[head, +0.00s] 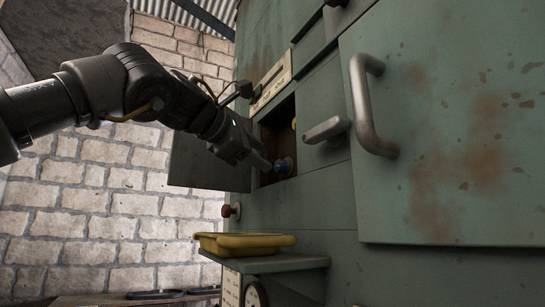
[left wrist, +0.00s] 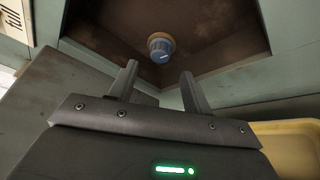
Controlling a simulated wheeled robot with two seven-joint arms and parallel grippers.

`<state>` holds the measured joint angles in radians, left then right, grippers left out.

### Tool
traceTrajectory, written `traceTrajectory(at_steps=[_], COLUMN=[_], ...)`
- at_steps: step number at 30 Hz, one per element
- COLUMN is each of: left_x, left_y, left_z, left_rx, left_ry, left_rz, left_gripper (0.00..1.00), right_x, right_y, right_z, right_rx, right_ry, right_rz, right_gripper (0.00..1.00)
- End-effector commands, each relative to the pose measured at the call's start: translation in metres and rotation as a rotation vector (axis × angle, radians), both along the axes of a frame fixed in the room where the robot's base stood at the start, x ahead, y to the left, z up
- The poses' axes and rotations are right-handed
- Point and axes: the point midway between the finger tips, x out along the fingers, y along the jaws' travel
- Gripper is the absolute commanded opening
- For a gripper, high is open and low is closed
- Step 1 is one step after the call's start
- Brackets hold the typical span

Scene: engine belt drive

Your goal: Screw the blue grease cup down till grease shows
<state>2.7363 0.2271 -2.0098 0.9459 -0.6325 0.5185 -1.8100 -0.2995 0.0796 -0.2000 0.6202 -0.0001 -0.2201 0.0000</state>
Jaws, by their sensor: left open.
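The blue grease cup (head: 285,167) sits low in an open recess in the green machine housing. My left gripper (head: 262,158) is at the mouth of the recess, just left of the cup. In the left wrist view its fingers (left wrist: 158,84) are apart with nothing between them, and the cup lies beyond the tips, not touched. No grease can be made out. My right gripper is out of view.
An open door (head: 205,168) hangs left of the recess, below my left arm. A lever (head: 326,130) and a large handle (head: 371,110) stick out to the right.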

Motion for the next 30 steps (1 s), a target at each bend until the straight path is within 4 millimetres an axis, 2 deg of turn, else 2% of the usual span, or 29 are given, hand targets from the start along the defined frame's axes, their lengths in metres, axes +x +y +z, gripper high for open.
traceTrajectory(at_steps=[1,9,21,23,30], left_x=[0.009,0.039,0.046,0.046,0.045], left_y=[-0.006,-0.026,-0.030,-0.030,-0.030], left_z=[0.001,-0.007,-0.011,-0.011,-0.011], left_rx=[0.001,0.001,0.000,0.000,-0.001], left_ry=[0.004,0.001,-0.001,-0.001,0.000], left_rz=[0.000,0.000,0.002,0.002,0.002], left_gripper=[0.49,0.49,0.49,0.44,0.13], right_x=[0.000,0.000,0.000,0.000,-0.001], right_y=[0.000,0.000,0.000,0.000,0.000], right_z=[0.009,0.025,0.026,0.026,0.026], right_rx=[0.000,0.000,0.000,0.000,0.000], right_ry=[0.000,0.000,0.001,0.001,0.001], right_rz=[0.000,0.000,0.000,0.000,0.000], right_gripper=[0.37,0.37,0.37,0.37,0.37])
